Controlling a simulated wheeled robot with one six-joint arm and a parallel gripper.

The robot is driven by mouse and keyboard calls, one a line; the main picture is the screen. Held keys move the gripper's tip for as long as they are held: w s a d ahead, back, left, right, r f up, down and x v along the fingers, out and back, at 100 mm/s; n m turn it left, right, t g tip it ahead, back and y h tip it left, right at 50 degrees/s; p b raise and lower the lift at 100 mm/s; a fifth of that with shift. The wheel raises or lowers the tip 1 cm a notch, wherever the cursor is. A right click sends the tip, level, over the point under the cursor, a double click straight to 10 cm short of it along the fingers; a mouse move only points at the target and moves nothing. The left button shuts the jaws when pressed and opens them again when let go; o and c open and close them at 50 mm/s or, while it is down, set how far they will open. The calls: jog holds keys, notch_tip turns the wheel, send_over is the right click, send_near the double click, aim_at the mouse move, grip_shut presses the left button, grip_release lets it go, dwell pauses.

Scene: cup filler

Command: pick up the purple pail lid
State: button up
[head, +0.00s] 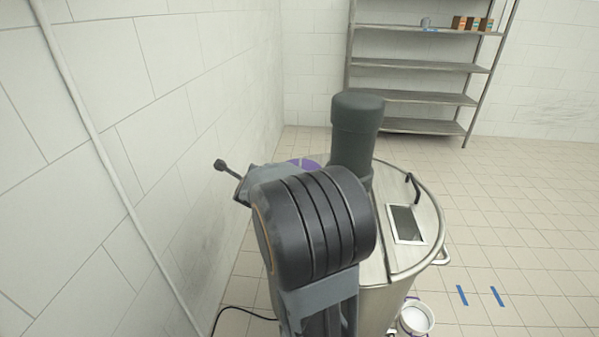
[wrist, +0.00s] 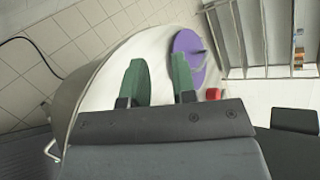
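The purple pail lid (wrist: 192,48) lies on the metal top of the round steel machine, beyond my fingertips in the wrist view. It is a flat disc with a dark bar or shadow near its right side. In the head view only a purple sliver of it (head: 305,163) shows behind my arm. My gripper (wrist: 158,78) has two green fingers standing apart with nothing between them. The right finger overlaps the near part of the lid in the picture; I cannot tell whether it touches. My arm hides the fingers in the head view.
The steel machine (head: 433,230) has a dark screen (head: 406,224) and handles. A white pail (head: 416,318) stands on the floor beside it. A red part (wrist: 213,94) sits near the lid. A metal shelf (head: 420,97) stands at the back wall. Floor is open at right.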

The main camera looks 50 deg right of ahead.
aim_at(300, 167)
jog(key=s+d+m+g+h, duration=0.1)
jog(key=d+m, duration=0.2)
jog(key=d, duration=0.1)
jog(key=s+d+f+m+g+h, duration=0.1)
jog(key=d+m+h, duration=0.1)
jog(key=d+m, duration=0.1)
jog(key=d+f+m+g+h, duration=0.1)
jog(key=d+m, duration=0.3)
jog(key=shift+s+d+f+h, duration=0.1)
jog(key=shift+s+d+h, duration=0.2)
jog(key=shift+s+h, duration=0.1)
jog(key=shift+m+g, duration=0.3)
jog(key=shift+m, duration=0.1)
jog(key=p+x, duration=0.1)
jog(key=x, duration=0.6)
jog(key=shift+s+d, duration=0.1)
jog(key=shift+s, duration=0.05)
jog(key=shift+p+x, duration=1.2)
jog(key=shift+x, duration=1.8)
grip_shut()
